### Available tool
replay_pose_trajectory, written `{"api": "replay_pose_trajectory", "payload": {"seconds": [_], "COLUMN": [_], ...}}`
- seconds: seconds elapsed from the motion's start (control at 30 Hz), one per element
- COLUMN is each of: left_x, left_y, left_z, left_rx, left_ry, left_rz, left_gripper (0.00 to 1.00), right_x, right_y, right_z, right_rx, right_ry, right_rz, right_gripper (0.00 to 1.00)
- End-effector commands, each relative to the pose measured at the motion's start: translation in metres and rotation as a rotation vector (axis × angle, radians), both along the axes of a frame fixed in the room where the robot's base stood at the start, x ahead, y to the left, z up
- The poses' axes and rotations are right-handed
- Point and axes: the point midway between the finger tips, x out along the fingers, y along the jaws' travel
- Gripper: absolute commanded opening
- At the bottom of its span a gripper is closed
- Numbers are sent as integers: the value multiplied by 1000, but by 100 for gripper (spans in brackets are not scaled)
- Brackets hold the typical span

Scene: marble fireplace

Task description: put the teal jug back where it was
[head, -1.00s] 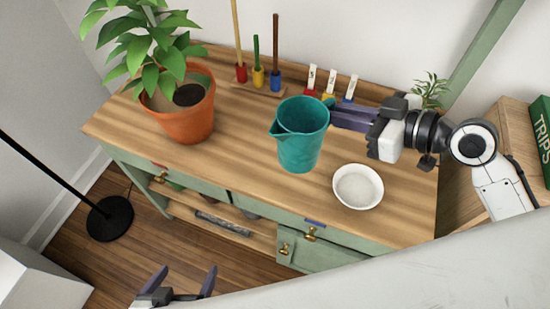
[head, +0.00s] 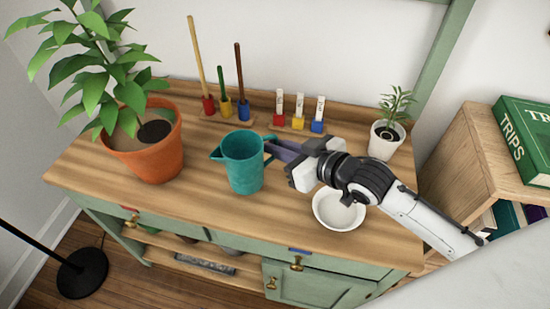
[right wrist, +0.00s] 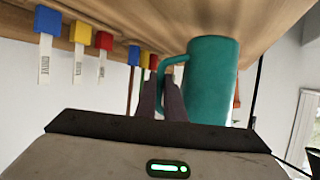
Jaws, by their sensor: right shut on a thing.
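The teal jug (head: 243,165) is upright over the middle of the wooden cabinet top (head: 205,215), between the orange plant pot and the white bowl. Its base is at or very near the wood; I cannot tell whether it touches. My right gripper (head: 275,150) comes from the right, shut on the jug's handle. In the right wrist view the scene is upside down: the jug (right wrist: 211,85) hangs from the wood at the top, and the dark fingers (right wrist: 162,100) meet at its handle. My left gripper is not in view.
The potted plant (head: 150,150) stands left of the jug. The white bowl (head: 338,210) sits under my right forearm. Behind are colored cups with sticks (head: 226,107), labelled colored blocks (head: 298,122) and a small plant (head: 387,138). Bare wood lies around the jug.

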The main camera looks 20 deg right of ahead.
Motion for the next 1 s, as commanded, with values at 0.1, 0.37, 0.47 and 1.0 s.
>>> {"api": "replay_pose_trajectory", "payload": {"seconds": [0.1,0.37,0.47,1.0], "left_x": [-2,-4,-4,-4], "left_y": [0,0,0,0], "left_z": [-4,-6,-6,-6], "left_rx": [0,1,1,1], "left_ry": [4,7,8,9], "left_rz": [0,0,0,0], "left_gripper": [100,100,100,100], "right_x": [-1,0,0,-1], "right_y": [0,0,0,0], "right_z": [-18,-32,-32,-32], "right_rx": [1,1,1,-1], "right_ry": [3,-2,-2,1], "right_rz": [-1,1,1,0], "right_gripper": [0,0,0,27]}}
